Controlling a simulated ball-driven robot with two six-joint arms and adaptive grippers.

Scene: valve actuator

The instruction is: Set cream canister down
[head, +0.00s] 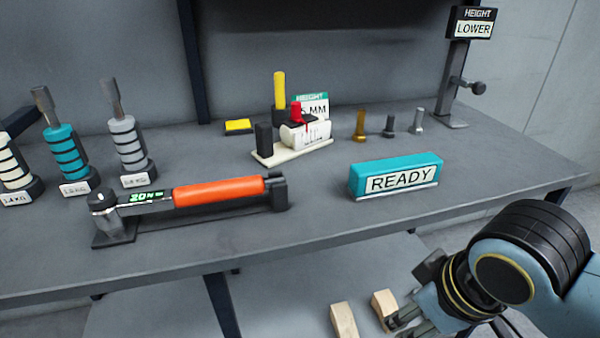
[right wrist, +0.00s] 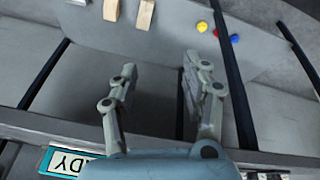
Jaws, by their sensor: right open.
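The cream canister (head: 14,172) with black bands is at the far left of the bench in the head view, cut off by the picture's edge. It appears upright on a dark base, with a white weight label in front. No gripper is seen on its visible part. My right gripper (head: 408,320) is low at the lower right, in front of the bench edge and far from the canister. In the right wrist view its two fingers (right wrist: 158,70) are spread, with nothing between them. My left gripper is not in view.
Teal (head: 67,160) and grey (head: 126,148) canisters stand beside it. An orange-handled wrench (head: 218,191) lies near the front edge. A READY sign (head: 395,174) and a cream fixture (head: 262,158) stand farther right. Wooden blocks (head: 343,320) lie below the bench.

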